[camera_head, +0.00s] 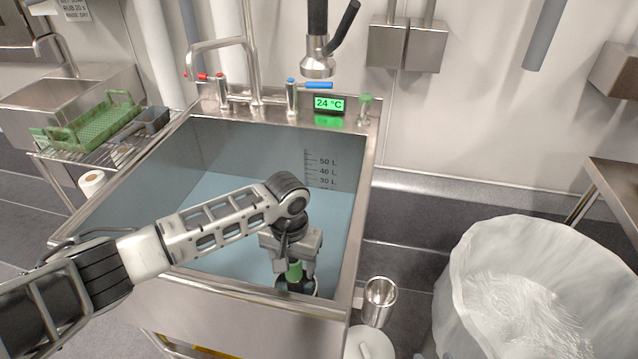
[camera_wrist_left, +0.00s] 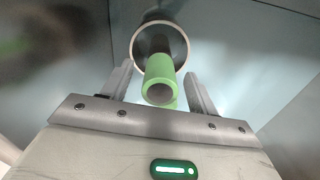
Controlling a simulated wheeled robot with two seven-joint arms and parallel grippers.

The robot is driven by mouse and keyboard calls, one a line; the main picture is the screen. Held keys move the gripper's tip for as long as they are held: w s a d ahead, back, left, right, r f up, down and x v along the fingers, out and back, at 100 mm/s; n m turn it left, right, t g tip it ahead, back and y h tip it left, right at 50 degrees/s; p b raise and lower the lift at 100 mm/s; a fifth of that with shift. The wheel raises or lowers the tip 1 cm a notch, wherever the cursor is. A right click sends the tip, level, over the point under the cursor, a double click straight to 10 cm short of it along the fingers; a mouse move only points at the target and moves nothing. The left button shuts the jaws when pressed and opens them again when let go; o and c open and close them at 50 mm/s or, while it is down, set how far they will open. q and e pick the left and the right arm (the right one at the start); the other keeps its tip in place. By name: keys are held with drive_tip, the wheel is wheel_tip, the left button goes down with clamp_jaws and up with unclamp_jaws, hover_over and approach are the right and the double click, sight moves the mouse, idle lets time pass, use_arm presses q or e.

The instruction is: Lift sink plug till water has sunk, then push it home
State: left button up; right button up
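The steel sink (camera_head: 362,190) holds bluish water (camera_head: 250,210), whose surface meets the back wall just below the 30 L mark. The plug's green handle (camera_head: 294,270) stands near the sink's front right corner, above a round metal-rimmed drain (camera_head: 310,290). My left gripper (camera_head: 295,262) reaches down into the sink over it. In the left wrist view the green handle (camera_wrist_left: 159,78) is between the fingers of my left gripper (camera_wrist_left: 160,70), with a gap on each side. The fingers are open. The drain ring (camera_wrist_left: 187,42) shows beyond; whether the plug is seated cannot be told. My right gripper is out of view.
A tall faucet (camera_head: 253,60), a hanging spray head (camera_head: 318,66) and a display reading 24 °C (camera_head: 329,104) are at the sink's back. A steel cup (camera_head: 379,300) and a lined bin (camera_head: 470,255) stand to the right. A green rack (camera_head: 100,125) is left.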

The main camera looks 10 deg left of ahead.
use_arm(q)
wheel_tip(320, 180, up, 16)
drive_tip(key=p, duration=0.1)
drive_tip(key=shift+p, duration=0.4)
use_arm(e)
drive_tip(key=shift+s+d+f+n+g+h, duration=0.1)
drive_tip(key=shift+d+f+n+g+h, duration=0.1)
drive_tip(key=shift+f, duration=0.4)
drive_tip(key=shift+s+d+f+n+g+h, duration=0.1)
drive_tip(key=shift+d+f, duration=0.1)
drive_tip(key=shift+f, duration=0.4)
